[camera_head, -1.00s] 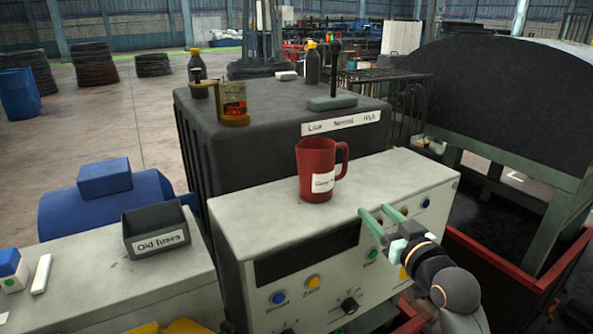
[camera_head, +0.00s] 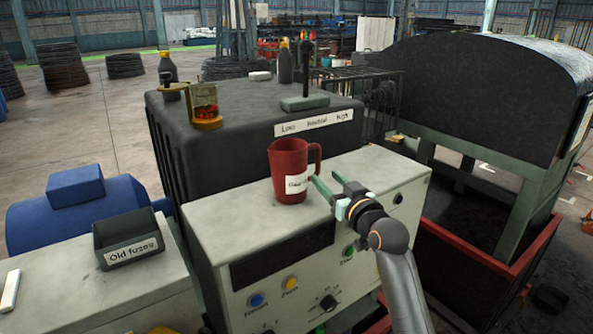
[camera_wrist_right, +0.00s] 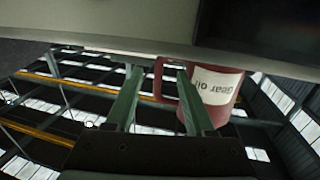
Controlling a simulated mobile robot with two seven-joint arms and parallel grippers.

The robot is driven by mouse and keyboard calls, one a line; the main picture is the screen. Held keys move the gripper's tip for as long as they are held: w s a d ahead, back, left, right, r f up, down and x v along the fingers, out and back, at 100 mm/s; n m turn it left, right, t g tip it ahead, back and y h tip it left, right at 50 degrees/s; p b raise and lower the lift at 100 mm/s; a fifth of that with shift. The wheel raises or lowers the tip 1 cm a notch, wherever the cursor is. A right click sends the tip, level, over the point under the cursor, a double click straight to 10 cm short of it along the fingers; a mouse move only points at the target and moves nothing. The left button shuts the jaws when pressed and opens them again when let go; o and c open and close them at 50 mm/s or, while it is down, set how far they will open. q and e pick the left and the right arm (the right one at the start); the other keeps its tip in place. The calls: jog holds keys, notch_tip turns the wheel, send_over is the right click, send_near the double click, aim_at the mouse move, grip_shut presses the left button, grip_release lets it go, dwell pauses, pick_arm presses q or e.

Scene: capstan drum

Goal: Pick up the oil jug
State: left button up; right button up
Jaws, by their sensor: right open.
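The oil jug is a red mug-shaped jug (camera_head: 288,166) with a white label and a handle on its right side. It stands upright on the pale control cabinet top. My right gripper (camera_head: 324,177) is open, its green fingers pointing at the jug's handle side. In the right wrist view, which is upside down, the jug (camera_wrist_right: 222,84) shows its "Gear oil" label. Its handle appears between the two fingertips (camera_wrist_right: 158,72); whether it is fully inside the jaws I cannot tell. My left gripper is not in view.
The cabinet (camera_head: 375,185) has buttons and knobs on its front. Behind the jug rises a dark housing (camera_head: 225,140) with a lever, a lantern-like brass item (camera_head: 206,108) and bottles. An "Old fuses" box (camera_head: 130,240) sits on the left bench. The cabinet top left of the jug is clear.

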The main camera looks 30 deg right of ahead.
aim_at(319, 170)
jog(key=shift+w+d, duration=0.15)
jog(key=shift+w, duration=0.9)
jog(key=shift+w+d, duration=0.1)
jog(key=shift+w, duration=0.95)
jog(key=shift+c, duration=0.3)
grip_shut()
jog(key=shift+r, duration=0.1)
